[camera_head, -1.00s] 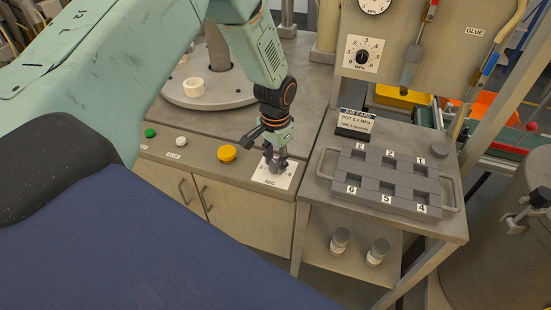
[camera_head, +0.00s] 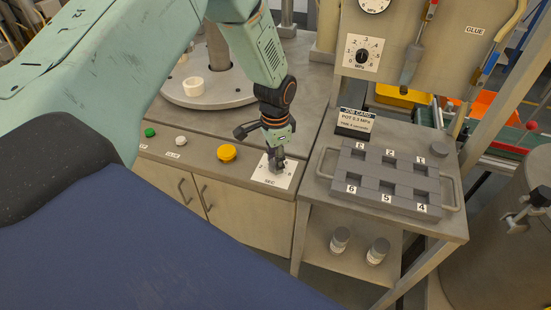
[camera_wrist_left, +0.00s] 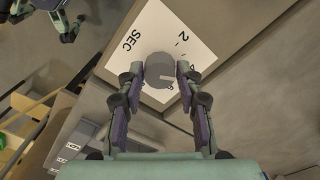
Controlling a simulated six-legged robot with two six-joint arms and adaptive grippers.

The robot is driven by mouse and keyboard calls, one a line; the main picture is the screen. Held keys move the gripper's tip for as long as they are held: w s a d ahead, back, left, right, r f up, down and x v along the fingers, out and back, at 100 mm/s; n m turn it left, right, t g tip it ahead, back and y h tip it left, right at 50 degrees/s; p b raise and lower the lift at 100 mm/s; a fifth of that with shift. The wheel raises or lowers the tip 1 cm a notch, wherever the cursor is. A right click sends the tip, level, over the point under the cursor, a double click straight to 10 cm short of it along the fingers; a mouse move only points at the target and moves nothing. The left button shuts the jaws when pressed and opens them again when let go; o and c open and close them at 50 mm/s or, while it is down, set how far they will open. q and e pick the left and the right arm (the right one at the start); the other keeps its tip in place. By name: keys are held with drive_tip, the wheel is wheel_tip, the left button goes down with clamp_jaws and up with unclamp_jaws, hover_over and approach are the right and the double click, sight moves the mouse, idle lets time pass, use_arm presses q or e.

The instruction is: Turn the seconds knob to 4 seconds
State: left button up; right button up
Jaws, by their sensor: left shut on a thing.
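The seconds knob is a grey round knob (camera_wrist_left: 160,72) on a white dial plate marked SEC (camera_head: 284,179). In the left wrist view the plate (camera_wrist_left: 140,38) shows a 2 and tick marks, with other numerals partly hidden. A pale pointer mark on the knob points toward the right-hand side of that view. My left gripper (camera_head: 277,168) is over the plate, shut on the knob. In the left wrist view its two fingers (camera_wrist_left: 159,75) press on either side of the knob. My right gripper is not in view.
A yellow button (camera_head: 227,153), a white button (camera_head: 181,141) and a green button (camera_head: 150,132) sit left of the plate. A grey tray with numbered slots (camera_head: 375,190) and a job card (camera_head: 355,123) stand on the right-hand table.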

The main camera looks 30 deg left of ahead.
use_arm(q)
drive_tip(key=o, duration=1.1)
drive_tip(key=shift+s, duration=0.1)
drive_tip(key=shift+o, duration=0.2)
wheel_tip(320, 180, up, 12)
